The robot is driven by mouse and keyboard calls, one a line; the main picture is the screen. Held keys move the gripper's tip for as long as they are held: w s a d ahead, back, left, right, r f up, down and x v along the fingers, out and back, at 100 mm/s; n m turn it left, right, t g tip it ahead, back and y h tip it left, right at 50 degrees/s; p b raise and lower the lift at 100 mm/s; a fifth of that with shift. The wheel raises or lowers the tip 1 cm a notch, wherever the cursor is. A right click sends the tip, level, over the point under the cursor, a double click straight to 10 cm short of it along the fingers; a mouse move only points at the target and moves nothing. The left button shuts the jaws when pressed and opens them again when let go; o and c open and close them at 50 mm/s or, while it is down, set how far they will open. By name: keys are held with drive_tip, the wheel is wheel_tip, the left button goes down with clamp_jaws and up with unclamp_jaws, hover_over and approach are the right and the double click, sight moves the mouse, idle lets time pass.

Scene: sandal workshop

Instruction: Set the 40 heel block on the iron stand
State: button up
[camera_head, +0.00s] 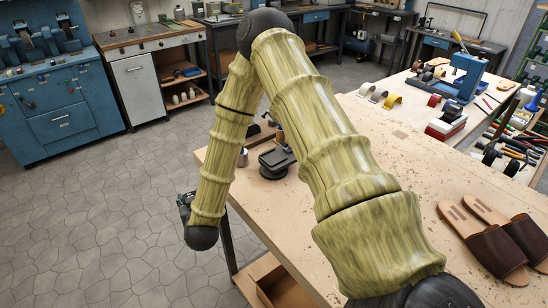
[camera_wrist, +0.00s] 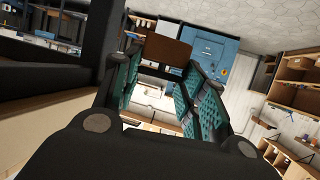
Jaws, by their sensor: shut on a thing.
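My gripper (camera_wrist: 163,60) has its teal-padded fingers closed on a brown block (camera_wrist: 166,52) at their tips in the wrist view. The block looks like the heel block, but no number can be read on it. In the head view my gripper (camera_head: 185,205) shows only in part, behind the end of my arm, out over the floor left of the bench; the block cannot be made out there. A dark metal piece (camera_head: 277,162), which looks like the iron stand, is on the bench near its left edge, partly beside my arm. My gripper is apart from it.
The wooden bench (camera_head: 355,110) carries a pair of brown sandals (camera_head: 490,235) at right, and a blue press (camera_head: 466,76) and coloured rolls (camera_head: 391,98) farther back. A small metal cup (camera_head: 243,157) is near the left edge. Floor left of the bench is clear.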

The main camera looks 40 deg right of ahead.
drive_tip(key=w+d+r+m+g+h+p, duration=0.15)
drive_tip(key=d+r, duration=0.25)
drive_tip(key=r, duration=0.4)
drive_tip(key=w+d+r+m+g+h, duration=0.1)
drive_tip(key=w+d+r+m+h, duration=0.2)
drive_tip(key=r, duration=0.6)
drive_tip(key=w+d+r+m+g+h+p, duration=0.1)
drive_tip(key=w+d+r+m, duration=0.1)
drive_tip(key=d+r, duration=0.45)
wheel_tip(320, 180, up, 4)
drive_tip(key=m+g+h+b, duration=0.1)
drive_tip(key=m+g+h, duration=0.3)
drive_tip(key=m+g, duration=0.6)
hover_over(268, 160)
drive_tip(key=n, duration=0.1)
drive_tip(key=shift+g+y, duration=0.25)
drive_tip(key=shift+s+f+p, duration=0.1)
drive_tip(key=shift+f+p, duration=0.8)
drive_tip(key=shift+f, duration=3.75)
drive_tip(key=o, duration=1.1)
drive_tip(key=shift+a+f, duration=0.1)
